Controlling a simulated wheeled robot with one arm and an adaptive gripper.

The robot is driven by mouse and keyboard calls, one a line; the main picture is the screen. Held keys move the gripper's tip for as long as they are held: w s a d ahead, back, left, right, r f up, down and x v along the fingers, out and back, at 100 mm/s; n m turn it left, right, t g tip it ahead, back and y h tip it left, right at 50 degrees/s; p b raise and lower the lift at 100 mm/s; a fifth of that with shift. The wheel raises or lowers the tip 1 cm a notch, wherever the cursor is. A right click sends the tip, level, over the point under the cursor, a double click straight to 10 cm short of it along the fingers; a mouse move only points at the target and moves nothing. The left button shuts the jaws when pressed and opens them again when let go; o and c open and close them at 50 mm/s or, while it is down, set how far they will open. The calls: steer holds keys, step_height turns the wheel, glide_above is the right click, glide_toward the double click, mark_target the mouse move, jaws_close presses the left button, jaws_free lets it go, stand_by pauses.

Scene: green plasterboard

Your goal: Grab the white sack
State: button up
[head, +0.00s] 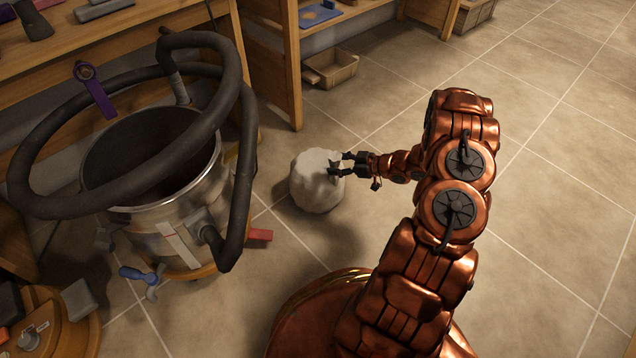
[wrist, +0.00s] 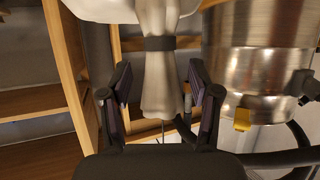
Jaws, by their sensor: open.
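The white sack (head: 314,192) stands on the tiled floor, a rounded, lumpy bag right of the metal drum. In the wrist view its pale neck (wrist: 160,88) has a dark band around it, and the body of the sack is partly cut off at the top edge. My gripper (head: 338,164) is at the sack's upper right side in the head view. In the wrist view my gripper (wrist: 160,70) is open, with one finger on each side of the neck. A gap shows on both sides of the neck.
A metal drum (head: 196,240) with a thick black hose (head: 245,150) stands close left of the sack. A wooden shelf (head: 290,75) and a small wooden box (head: 331,70) are behind it. A red piece (head: 261,235) juts from the drum's base. Floor at right is clear.

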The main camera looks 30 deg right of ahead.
steer(key=shift+x, duration=0.85)
jaws_close()
